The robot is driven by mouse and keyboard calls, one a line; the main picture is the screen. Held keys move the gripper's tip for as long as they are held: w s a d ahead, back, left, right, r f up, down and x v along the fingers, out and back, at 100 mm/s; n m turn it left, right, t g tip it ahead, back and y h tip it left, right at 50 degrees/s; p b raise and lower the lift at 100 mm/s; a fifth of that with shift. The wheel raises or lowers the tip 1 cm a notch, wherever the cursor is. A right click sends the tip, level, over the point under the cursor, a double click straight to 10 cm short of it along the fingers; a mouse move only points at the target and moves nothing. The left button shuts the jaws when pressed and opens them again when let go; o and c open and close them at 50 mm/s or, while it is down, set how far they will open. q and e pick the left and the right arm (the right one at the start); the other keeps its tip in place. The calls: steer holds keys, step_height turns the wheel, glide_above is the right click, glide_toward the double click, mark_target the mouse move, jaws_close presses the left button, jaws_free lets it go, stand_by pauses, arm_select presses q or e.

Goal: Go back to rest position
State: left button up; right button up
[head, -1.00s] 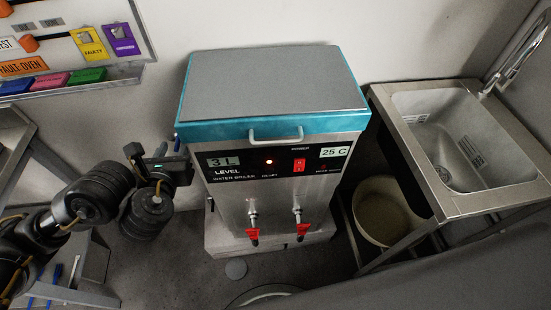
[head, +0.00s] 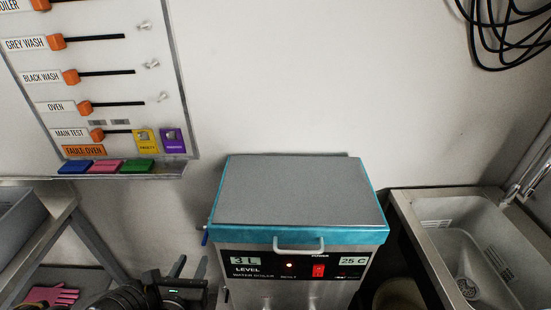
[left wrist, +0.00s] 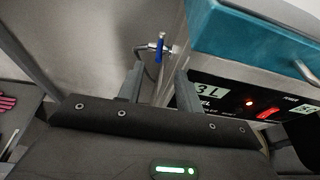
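My left gripper (head: 190,268) is at the bottom of the head view, just left of the water boiler (head: 302,192). Its two fingers point up and stand apart with nothing between them. In the left wrist view the open fingers (left wrist: 158,84) point toward a blue-handled valve (left wrist: 161,48) at the boiler's side, apart from it. The boiler's teal lid is closed, its display reads 3 L and 25 C, and a light glows by the red switch (head: 318,271). Its taps are below the head view. My right gripper is not in view.
A metal sink (head: 450,235) stands at the right. A wall board (head: 100,85) with orange sliders and coloured tags hangs at the upper left. A metal rack (head: 70,225) and a pink glove (head: 50,295) are at the lower left. Black cables (head: 505,30) hang at the upper right.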

arm_select(q)
steer(key=s+d+f+n+g, duration=0.3)
steer(key=s+f+n+g, duration=0.4)
steer(key=n, duration=1)
steer(key=s+a+f+n+g+y, duration=0.1)
steer(key=s+a+f+n+g, duration=0.3)
steer(key=s+a+f+n, duration=1.1)
step_height(320, 180, down, 20)
steer(key=w+d+n+g, duration=0.1)
steer(key=w+d+n, duration=0.1)
steer(key=w+n, duration=0.1)
steer(key=s+a+f, duration=0.1)
steer(key=s+f, duration=0.7)
steer(key=s+a+f+g, duration=0.1)
steer(key=s+a+f, duration=0.1)
steer(key=s+f, duration=0.6)
steer(key=shift+s+a+f+y, duration=0.25)
steer(key=shift+f+y, duration=0.15)
steer(key=shift+f, duration=0.1)
